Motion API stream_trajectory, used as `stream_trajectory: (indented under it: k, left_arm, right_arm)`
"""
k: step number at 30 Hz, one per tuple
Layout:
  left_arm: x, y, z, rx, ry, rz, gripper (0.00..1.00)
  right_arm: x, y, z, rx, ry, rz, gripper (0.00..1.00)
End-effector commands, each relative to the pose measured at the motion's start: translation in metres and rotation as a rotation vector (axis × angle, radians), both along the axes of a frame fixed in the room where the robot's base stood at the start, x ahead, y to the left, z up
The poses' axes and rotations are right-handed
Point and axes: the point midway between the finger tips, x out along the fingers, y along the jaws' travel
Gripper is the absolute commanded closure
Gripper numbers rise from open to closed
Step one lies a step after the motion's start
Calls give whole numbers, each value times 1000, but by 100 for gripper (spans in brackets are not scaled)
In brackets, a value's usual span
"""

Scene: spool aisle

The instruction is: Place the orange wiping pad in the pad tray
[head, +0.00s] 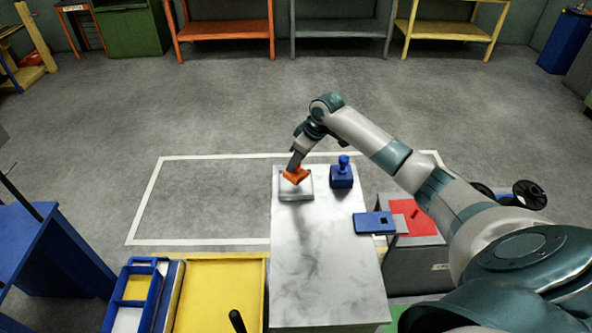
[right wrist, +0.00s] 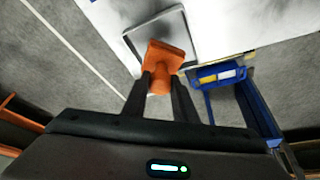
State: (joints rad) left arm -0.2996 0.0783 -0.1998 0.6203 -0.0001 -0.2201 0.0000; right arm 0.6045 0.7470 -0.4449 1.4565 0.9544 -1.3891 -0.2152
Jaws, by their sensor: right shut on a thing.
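The orange wiping pad (head: 295,176) is held by my right gripper (head: 293,167) over the grey pad tray (head: 297,197) at the far left corner of the marble-topped table. In the right wrist view the pad (right wrist: 166,62) sits between the two dark fingers (right wrist: 160,85), which are shut on its narrower part. The pad overlaps the tray (right wrist: 134,45) in that view, and its wide end covers part of the tray. I cannot tell whether the pad touches the tray floor. My left gripper is not in view.
A blue block with a knob (head: 342,175) stands right of the tray. A blue plate (head: 374,223) lies at the table's right edge, beside a red surface (head: 412,218). The marble tabletop (head: 325,280) is clear nearer me. A yellow tray (head: 222,290) and blue bin (head: 126,312) stand left.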

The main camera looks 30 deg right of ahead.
Motion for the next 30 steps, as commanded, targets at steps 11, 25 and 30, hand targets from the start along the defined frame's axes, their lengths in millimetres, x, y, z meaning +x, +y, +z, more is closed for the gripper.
stream_trajectory:
  k: [11,25,30]
  left_arm:
    - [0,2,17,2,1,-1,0]
    - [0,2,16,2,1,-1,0]
    - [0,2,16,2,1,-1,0]
  right_arm:
    - [-1,0,-35,0,2,-1,96]
    - [-1,0,-43,0,0,0,96]
    - [-1,0,-42,0,0,0,56]
